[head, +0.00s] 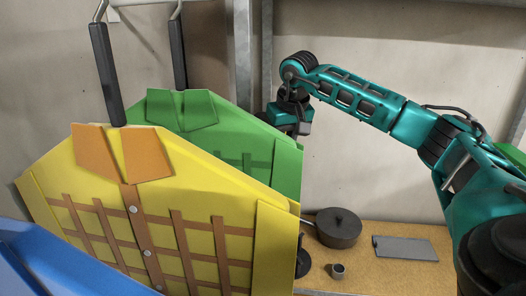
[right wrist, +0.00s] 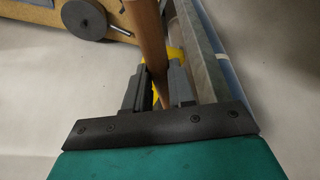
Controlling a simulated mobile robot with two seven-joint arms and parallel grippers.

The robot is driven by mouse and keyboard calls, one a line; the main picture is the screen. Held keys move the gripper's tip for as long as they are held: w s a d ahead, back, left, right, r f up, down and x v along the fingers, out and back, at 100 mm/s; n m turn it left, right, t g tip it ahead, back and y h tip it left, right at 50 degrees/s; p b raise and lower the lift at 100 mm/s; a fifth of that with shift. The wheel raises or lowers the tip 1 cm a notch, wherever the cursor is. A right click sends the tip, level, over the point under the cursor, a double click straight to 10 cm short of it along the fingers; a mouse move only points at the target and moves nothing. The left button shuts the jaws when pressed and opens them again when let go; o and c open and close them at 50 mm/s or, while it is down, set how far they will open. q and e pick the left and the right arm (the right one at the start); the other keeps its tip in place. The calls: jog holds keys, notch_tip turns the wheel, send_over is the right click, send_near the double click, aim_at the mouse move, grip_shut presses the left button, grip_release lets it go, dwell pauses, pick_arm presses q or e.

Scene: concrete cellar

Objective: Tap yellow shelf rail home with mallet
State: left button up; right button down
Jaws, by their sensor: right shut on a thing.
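My right gripper (head: 294,122) is at the end of the teal arm reaching in from the right. In the head view its lower part is by the green panel's edge and I cannot see what it holds. In the right wrist view the gripper (right wrist: 160,88) is shut on a brown wooden handle (right wrist: 146,28), which I take as the mallet's. The mallet's head does not show. A small yellow piece (right wrist: 175,54) shows behind the handle, beside a grey metal post; it may be the shelf rail, but I cannot tell whether it is seated. My left gripper is out of view.
A yellow panel (head: 90,185) with brown lattice and a green panel (head: 230,130) fill the left; a blue edge (head: 60,262) is at lower left. A wooden shelf (head: 385,275) holds a dark lidded pot (head: 338,230), a small cup (head: 338,271) and a grey slab (head: 405,248).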

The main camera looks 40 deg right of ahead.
jog(key=shift+w+f+p, duration=0.1)
jog(key=shift+f+p, duration=0.2)
jog(key=shift+p, duration=0.15)
notch_tip(320, 180, up, 3)
jog(key=p, duration=0.3)
jog(key=shift+r, duration=1.35)
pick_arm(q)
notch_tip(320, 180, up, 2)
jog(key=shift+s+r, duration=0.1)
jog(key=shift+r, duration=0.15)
